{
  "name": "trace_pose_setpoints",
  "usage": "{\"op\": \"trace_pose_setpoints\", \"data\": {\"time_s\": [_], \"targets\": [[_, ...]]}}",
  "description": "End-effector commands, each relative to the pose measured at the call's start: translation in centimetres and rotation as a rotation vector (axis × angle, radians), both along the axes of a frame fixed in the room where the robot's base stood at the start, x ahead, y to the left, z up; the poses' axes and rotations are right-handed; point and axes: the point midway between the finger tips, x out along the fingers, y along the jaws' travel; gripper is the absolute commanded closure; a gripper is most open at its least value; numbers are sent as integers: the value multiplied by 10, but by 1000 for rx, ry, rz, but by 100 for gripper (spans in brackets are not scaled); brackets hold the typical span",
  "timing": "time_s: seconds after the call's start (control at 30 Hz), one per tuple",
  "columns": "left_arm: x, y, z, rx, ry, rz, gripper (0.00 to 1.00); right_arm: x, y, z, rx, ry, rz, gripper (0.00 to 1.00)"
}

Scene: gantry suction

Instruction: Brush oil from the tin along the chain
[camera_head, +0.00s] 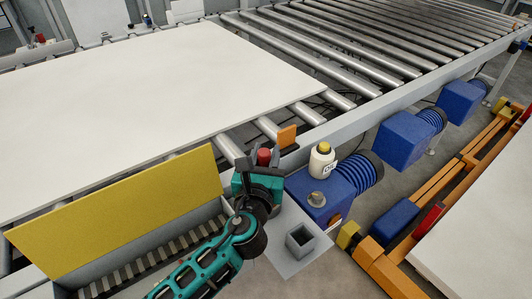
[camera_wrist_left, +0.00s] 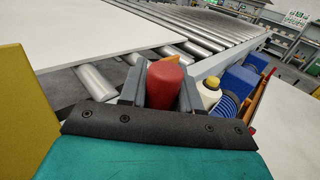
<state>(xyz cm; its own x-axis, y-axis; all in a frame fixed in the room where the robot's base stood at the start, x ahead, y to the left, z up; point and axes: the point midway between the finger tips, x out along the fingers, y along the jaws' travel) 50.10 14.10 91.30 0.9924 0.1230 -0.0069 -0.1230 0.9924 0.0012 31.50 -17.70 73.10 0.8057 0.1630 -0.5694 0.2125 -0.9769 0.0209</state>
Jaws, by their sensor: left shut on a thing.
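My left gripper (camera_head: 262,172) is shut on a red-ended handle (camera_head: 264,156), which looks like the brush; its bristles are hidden. In the left wrist view the red handle (camera_wrist_left: 166,84) stands upright between the grey fingers. A dark toothed strip, seemingly the chain (camera_head: 150,264), runs in a trough below a raised yellow cover (camera_head: 120,215), left of the gripper. My right gripper is not in view.
An open square grey holder (camera_head: 301,240) sits on a plate in front of the gripper. A large white board (camera_head: 150,110) lies on the roller conveyor (camera_head: 340,62) behind. An orange block (camera_head: 287,137) stands close behind the gripper. Blue motors (camera_head: 405,138) line the conveyor's side.

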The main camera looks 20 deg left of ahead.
Motion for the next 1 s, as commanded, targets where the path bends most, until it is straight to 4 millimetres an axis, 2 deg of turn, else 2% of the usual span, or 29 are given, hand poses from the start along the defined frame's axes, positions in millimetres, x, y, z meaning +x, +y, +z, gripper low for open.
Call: {"op": "trace_pose_setpoints", "data": {"time_s": [0.03,0.47,0.7,1.0], "targets": [[0,0,10,0,-2,0,98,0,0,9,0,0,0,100],[1,0,42,-1,-4,-1,98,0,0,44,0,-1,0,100],[1,0,58,-1,-6,0,98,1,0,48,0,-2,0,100],[1,0,60,1,-5,0,98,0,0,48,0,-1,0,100]]}}
